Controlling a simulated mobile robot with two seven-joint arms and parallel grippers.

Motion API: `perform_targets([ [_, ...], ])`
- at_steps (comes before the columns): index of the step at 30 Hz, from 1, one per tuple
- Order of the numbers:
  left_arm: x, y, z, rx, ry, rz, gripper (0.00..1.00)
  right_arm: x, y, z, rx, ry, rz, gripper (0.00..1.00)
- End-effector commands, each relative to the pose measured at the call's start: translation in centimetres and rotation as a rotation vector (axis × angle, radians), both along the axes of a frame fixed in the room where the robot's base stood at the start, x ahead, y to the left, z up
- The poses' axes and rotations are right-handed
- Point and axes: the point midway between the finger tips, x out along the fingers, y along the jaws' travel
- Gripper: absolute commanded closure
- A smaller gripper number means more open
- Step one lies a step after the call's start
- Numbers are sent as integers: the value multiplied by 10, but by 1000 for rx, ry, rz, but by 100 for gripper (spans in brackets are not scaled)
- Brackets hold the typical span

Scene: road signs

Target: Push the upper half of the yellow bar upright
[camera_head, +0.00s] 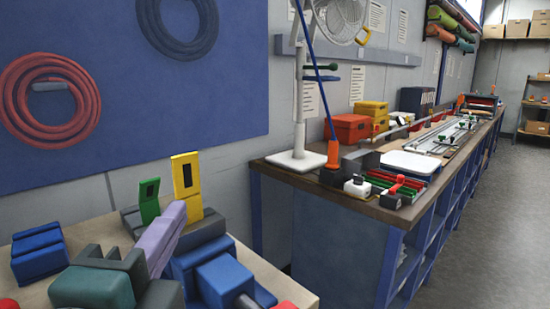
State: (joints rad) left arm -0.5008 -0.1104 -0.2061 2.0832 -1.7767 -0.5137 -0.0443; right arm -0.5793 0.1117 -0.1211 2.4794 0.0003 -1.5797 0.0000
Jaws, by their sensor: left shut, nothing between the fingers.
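The yellow bar (187,180) stands on a dark grey base at the back of the near light-brown bench. It has a black slot in its upper half, which shows close to upright with a slight lean to the left; I cannot tell whether it is exactly in line with the lower half. A shorter green bar (149,201) with a black slot stands to its left. My left gripper (174,219) is the long lilac shape, shut and empty, its tip low in front of the yellow bar. Whether it touches the bar is hidden. My right gripper is not in view.
A second bench (326,183) with a fan and boxes runs away to the right. A blue wall board (110,110) is behind.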

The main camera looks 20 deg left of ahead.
Motion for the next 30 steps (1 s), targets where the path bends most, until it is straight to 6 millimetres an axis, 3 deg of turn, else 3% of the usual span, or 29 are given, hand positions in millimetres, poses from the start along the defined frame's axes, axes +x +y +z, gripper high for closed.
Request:
perform_targets([
  [6, 38, 16, 8, 0, -3, 3, 100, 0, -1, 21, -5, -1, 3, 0],
  [14, 89, 38, 8, 1, -3, 3, 100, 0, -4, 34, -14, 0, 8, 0],
  [21, 98, 67, 7, 1, -1, 2, 100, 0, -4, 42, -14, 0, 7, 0],
  [30, 100, 73, 6, -1, 0, 2, 100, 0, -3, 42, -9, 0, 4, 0],
])
